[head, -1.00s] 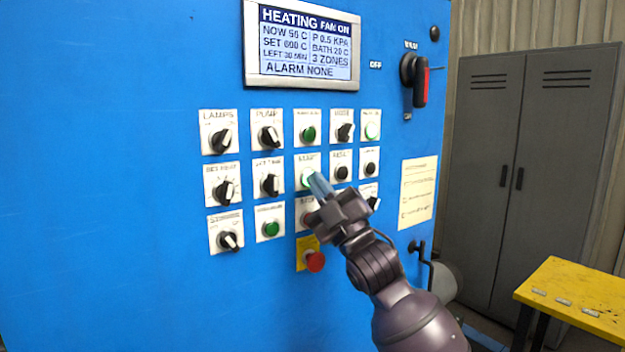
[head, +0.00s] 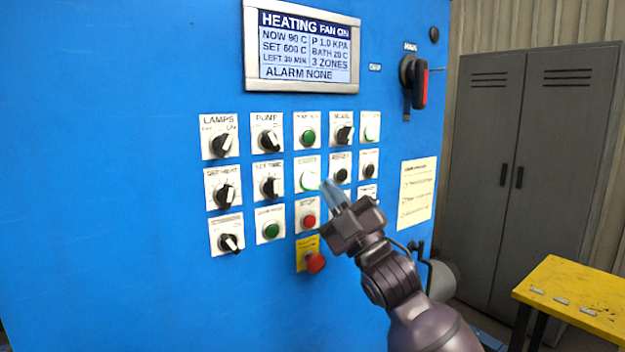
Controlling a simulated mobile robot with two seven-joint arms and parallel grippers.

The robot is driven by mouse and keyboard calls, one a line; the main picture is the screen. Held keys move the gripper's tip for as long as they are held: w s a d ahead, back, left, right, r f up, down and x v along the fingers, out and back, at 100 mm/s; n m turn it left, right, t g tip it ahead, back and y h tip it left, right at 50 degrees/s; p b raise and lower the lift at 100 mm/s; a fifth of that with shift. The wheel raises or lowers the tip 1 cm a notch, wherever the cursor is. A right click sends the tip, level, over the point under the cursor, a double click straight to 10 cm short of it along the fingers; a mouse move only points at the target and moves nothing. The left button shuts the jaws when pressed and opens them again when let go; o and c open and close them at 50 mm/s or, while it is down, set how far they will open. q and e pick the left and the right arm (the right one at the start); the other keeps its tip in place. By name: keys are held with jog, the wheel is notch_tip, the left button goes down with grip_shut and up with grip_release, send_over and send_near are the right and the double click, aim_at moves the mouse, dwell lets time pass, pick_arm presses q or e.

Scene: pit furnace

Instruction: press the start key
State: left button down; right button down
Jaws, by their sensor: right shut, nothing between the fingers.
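The start key (head: 308,181) is a round, brightly lit whitish-green button on a white plate, in the middle column of the blue panel; its label is blurred. My right gripper (head: 329,187) is shut and empty. Its light-blue fingertips are just right of the key and look apart from it, though the depth gap is hard to judge. The screen (head: 303,46) reads HEATING FAN ON and ALARM NONE. My left gripper is not in view.
The red stop button (head: 309,222) sits below the start key, with a red mushroom button (head: 316,262) on a yellow plate lower down. Several black knobs (head: 223,144) surround them. A grey locker (head: 525,170) and a yellow table (head: 575,290) stand at the right.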

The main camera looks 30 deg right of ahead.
jog(key=shift+s+d+p, duration=0.1)
jog(key=shift+s+p, duration=0.2)
jog(key=shift+s, duration=1.1)
jog(key=shift+f, duration=0.1)
notch_tip(320, 180, down, 29)
jog(key=m+g+h, duration=0.7)
jog(key=m, duration=0.2)
jog(key=s+a+f+m+g, duration=0.2)
jog(key=s+f, duration=0.6)
jog(key=f, duration=0.4)
jog(key=s+a+f+m+g, duration=0.2)
jog(key=s+f+g, duration=0.3)
jog(key=s+f, duration=0.4)
notch_tip(320, 180, down, 3)
jog(key=shift+s+f+m+h, duration=0.1)
jog(key=shift+s+m+h, duration=0.2)
jog(key=shift+m, duration=0.4)
jog(key=shift+a, duration=0.1)
